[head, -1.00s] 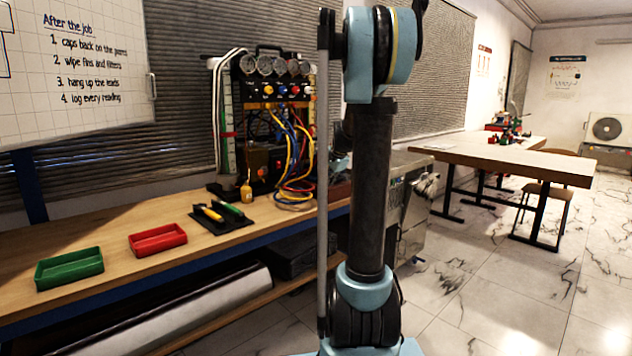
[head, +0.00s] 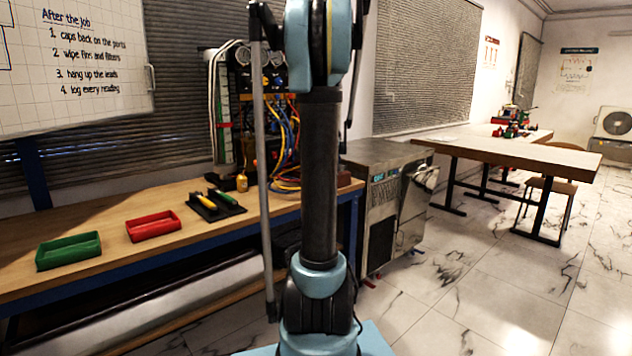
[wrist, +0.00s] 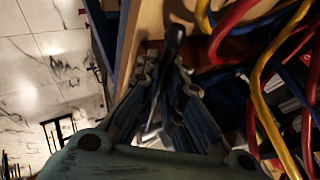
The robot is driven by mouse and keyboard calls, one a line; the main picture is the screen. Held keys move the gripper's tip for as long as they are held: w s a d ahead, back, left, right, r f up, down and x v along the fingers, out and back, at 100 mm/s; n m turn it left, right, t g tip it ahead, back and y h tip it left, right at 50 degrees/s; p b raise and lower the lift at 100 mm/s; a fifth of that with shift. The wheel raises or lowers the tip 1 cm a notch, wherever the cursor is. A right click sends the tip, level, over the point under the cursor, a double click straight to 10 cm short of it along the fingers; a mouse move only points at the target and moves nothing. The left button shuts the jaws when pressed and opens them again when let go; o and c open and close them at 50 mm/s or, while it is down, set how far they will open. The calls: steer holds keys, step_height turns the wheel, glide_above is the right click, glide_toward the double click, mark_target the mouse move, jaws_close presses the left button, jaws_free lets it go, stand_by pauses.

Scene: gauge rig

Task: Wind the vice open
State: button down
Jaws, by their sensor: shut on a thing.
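My gripper (wrist: 168,72) shows in the wrist view with its two jointed fingers closed in around a dark knobbed bar (wrist: 175,38). The bar looks like the vice's handle, but its far end is hard to make out. It lies close to the wooden bench edge. The vice body cannot be clearly told apart in the dark area around the fingers. In the head view my own arm hides the gripper and most of the bench's right end.
Yellow, red and blue hoses (wrist: 262,75) hang close to the right of my gripper. A steel cabinet (head: 378,215) stands right of the bench.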

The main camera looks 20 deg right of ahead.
steer(key=shift+w+a, duration=0.1)
steer(key=shift+a, duration=0.05)
steer(key=c, duration=1.7)
jaws_free()
steer(key=shift+r, duration=0.1)
steer(key=v, duration=1.1)
steer(key=shift+s+r, duration=0.2)
steer(key=shift+r, duration=0.05)
steer(key=shift+a, duration=0.1)
